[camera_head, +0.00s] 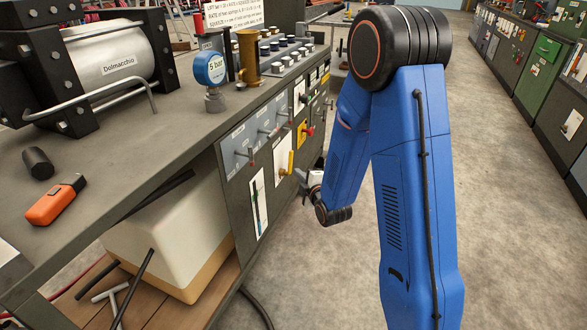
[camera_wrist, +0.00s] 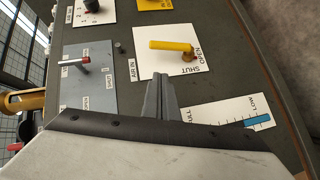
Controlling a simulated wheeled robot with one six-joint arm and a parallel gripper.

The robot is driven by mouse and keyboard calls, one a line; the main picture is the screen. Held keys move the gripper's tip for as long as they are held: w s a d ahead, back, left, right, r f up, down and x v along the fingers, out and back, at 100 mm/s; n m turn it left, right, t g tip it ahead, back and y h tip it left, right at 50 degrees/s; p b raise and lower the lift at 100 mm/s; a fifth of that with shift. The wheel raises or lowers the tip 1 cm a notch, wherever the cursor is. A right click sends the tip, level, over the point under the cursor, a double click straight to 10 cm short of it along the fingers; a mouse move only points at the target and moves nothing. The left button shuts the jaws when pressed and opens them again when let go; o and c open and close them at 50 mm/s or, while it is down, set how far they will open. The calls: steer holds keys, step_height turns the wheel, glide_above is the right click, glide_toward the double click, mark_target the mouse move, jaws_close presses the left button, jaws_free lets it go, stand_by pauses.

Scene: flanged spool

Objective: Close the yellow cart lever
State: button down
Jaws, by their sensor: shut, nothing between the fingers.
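The yellow lever (camera_head: 290,163) is on the front panel of the bench, standing about upright from its pivot. In the wrist view the lever (camera_wrist: 170,45) lies across a white plate (camera_wrist: 150,66) marked AIR IN, SHUT and OPEN, with its pivot at the right end, beside the words. My gripper (camera_wrist: 160,80) is shut and empty. Its fingertips appear just below the lever in that picture, over the plate's lower edge, with a visible gap from the lever. In the head view my arm's blue links reach down beside the panel, and the fingertips are hard to make out.
A white gauge strip with a blue marker (camera_wrist: 258,121) is to the lower right. A pressure gauge (camera_head: 210,69) stands on the bench top. The floor (camera_head: 505,190) to the right is clear.

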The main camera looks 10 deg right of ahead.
steer(key=f+n, duration=0.1)
glide_toward(292, 163)
steer(key=shift+t, duration=0.4)
steer(key=w+a, duration=0.2)
steer(key=w, duration=0.1)
steer(key=w+a, duration=0.1)
steer(key=shift+w+r, duration=0.35)
steer(key=shift+r, duration=0.05)
steer(key=shift+w+d+f, duration=0.1)
steer(key=shift+w+d, duration=0.2)
steer(key=shift+w, duration=0.2)
